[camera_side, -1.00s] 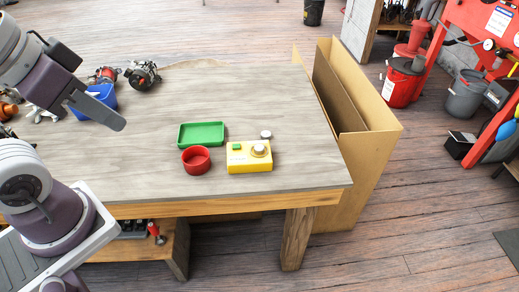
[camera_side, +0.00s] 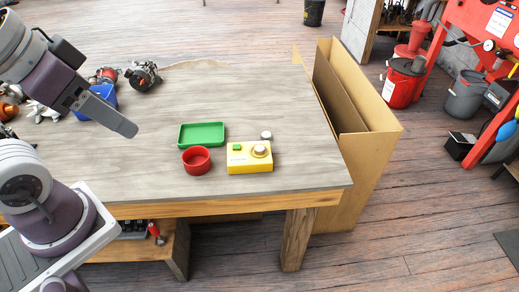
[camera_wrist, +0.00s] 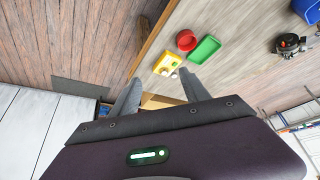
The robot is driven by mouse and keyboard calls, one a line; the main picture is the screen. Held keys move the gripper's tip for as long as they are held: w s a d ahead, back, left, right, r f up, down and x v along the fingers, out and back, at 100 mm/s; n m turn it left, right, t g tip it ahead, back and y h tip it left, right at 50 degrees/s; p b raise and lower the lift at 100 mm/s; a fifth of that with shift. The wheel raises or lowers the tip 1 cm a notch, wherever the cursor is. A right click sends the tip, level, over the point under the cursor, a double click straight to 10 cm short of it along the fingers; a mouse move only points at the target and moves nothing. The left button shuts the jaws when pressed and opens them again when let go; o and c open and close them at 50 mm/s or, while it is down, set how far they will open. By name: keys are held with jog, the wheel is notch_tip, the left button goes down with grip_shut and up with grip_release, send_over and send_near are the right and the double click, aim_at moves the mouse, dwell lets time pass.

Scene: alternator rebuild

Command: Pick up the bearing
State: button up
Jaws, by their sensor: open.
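A small round silvery piece (camera_side: 266,135) lies on the table just behind a yellow box (camera_side: 249,166). A larger silvery round piece (camera_side: 258,150) sits on top of that box. I cannot tell for sure which of them is the bearing. The yellow box also shows in the wrist view (camera_wrist: 164,66). My gripper (camera_side: 128,127) is above the left part of the table, well left of these pieces and touching nothing. In the wrist view its two fingers (camera_wrist: 161,92) are spread apart with nothing between them.
A red round bowl (camera_side: 196,160) stands left of the yellow box, with a green tray (camera_side: 202,134) behind it. A blue bin (camera_side: 97,108) and an alternator (camera_side: 143,76) are at the back left. A tall cardboard box (camera_side: 368,150) stands by the table's right edge.

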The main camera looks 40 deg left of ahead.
jog(key=w+r+m+g, duration=0.1)
jog(key=w+m, duration=0.3)
jog(key=w, duration=0.4)
jog(key=m+g+h, duration=0.2)
jog(key=m+g, duration=0.2)
jog(key=m, duration=0.9)
send_over(259, 148)
jog(key=a, duration=0.2)
notch_tip(259, 148, down, 21)
jog(key=shift+m+g, duration=0.3)
jog(key=shift+m, duration=0.1)
jog(key=f, duration=0.3)
jog(key=d+f, duration=0.1)
jog(key=f, duration=0.5)
jog(key=shift+w+d+f, duration=0.1)
jog(key=shift+d+f, duration=0.25)
jog(key=shift+f, duration=0.05)
grip_shut()
